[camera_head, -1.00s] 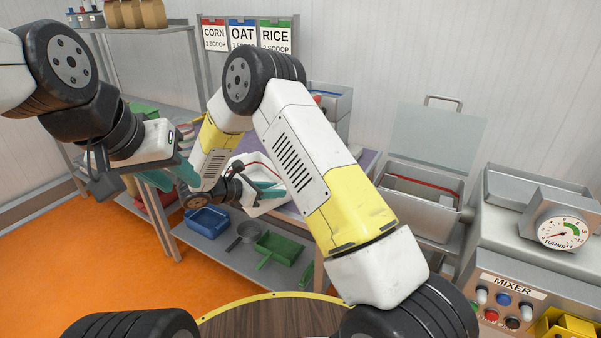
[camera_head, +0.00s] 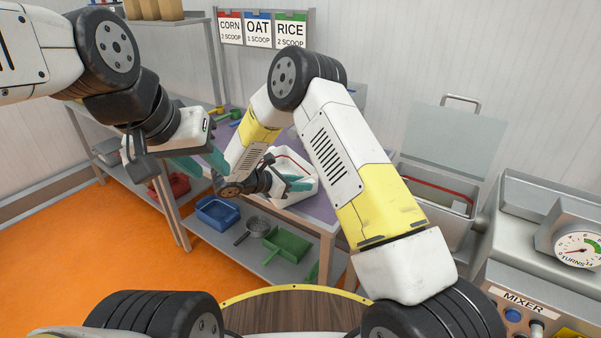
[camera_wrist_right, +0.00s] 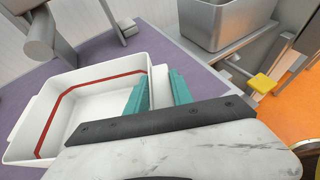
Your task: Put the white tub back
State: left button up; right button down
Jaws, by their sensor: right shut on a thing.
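The white tub (camera_head: 292,170), with a red line inside, is at the purple-topped table in the head view, partly hidden by my right arm. In the right wrist view the tub (camera_wrist_right: 95,92) is upright and looks empty inside. My right gripper (camera_wrist_right: 160,88) is shut on the tub's near wall, its teal fingers either side of it. In the head view the right gripper (camera_head: 288,186) is at the tub's front. I cannot tell whether the tub rests on the purple top or is just above it. My left gripper (camera_head: 208,168) is open and empty, left of the tub.
A metal bin with a raised lid (camera_head: 445,205) stands right of the table, and the mixer (camera_head: 535,235) is further right. A blue tray (camera_head: 217,213) and a green scoop (camera_head: 288,245) lie on the lower shelf. CORN, OAT and RICE cards (camera_head: 258,30) hang behind.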

jog(key=shift+a, duration=0.1)
jog(key=shift+f, duration=0.15)
jog(key=c, duration=1.1)
grip_release()
